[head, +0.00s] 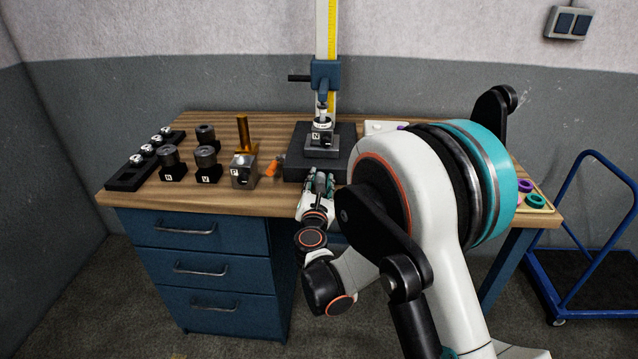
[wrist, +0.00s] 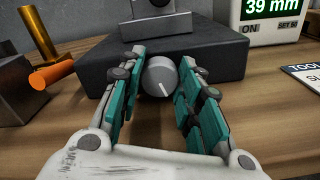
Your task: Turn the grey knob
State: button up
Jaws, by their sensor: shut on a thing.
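The grey knob (wrist: 160,77) is a round disc with a white pointer line, in the middle of the wrist view. It sits at the front face of the dark block (wrist: 95,63) that forms the base of the height stand. My gripper (wrist: 158,80) has its two teal-padded fingers on either side of the knob, closed on it. The pointer line slants toward the lower right. In the head view my gripper (head: 319,185) is at the front of the dark base (head: 298,167), and the fingers hide the knob there.
A display unit (wrist: 270,18) reading 39 mm stands at the right in the wrist view. An orange-handled piece (wrist: 52,76) and a grey metal block (wrist: 18,90) lie left. Several dark cylinders on blocks stand on the wooden bench (head: 140,195). A blue trolley (head: 595,255) stands right.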

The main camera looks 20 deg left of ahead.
jog(key=o, duration=1)
jog(key=shift+o, duration=0.2)
jog(key=v, duration=1.2)
